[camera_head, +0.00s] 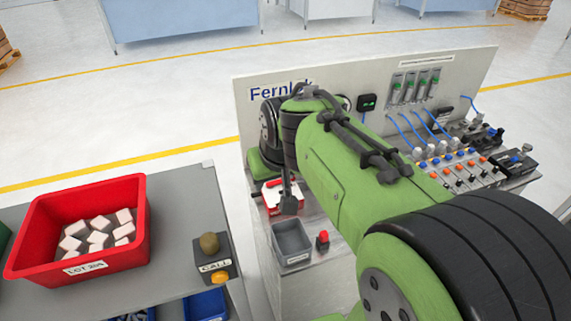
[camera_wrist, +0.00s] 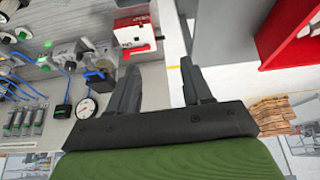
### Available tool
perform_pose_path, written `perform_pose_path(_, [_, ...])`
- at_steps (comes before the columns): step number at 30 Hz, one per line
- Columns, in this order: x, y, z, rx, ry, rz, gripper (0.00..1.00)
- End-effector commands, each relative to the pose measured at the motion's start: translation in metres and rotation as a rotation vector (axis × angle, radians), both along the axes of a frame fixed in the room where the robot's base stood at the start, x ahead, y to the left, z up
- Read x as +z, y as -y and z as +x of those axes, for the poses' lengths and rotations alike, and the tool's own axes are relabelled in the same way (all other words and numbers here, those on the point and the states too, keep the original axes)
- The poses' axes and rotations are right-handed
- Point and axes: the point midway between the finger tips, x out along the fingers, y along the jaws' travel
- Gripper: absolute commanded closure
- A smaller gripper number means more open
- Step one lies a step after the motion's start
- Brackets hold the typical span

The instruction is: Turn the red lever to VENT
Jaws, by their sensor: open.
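A small red and white box (camera_head: 274,198) sits on the bench at the foot of the upright panel, partly hidden by my gripper. It also shows at the top of the wrist view (camera_wrist: 135,32), with small labels too blurred to read. In the head view my gripper (camera_head: 288,202) hangs in front of the box. In the wrist view the box lies beyond the fingertips. I cannot tell whether they touch it.
A grey tray (camera_head: 274,229) and a red button (camera_head: 323,240) are close in front. A red crate (camera_head: 146,190) with pale blocks stands on the left table. Valves and blue hoses (camera_head: 412,130) fill the bench's right side. A gauge (camera_wrist: 87,108) shows in the wrist view.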

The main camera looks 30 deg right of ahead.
Motion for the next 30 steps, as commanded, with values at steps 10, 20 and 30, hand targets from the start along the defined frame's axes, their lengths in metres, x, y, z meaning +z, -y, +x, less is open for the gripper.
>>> perform_pose_path(10, [-0.049, 0.116, 0.095, -0.17, -0.045, 0.005, 0.51])
perform_pose_path(20, [-0.093, 0.149, 0.117, -0.204, -0.052, 0.005, 0.51])
perform_pose_path(30, [-0.173, 0.162, 0.146, -0.204, -0.054, 0.006, 0.51])
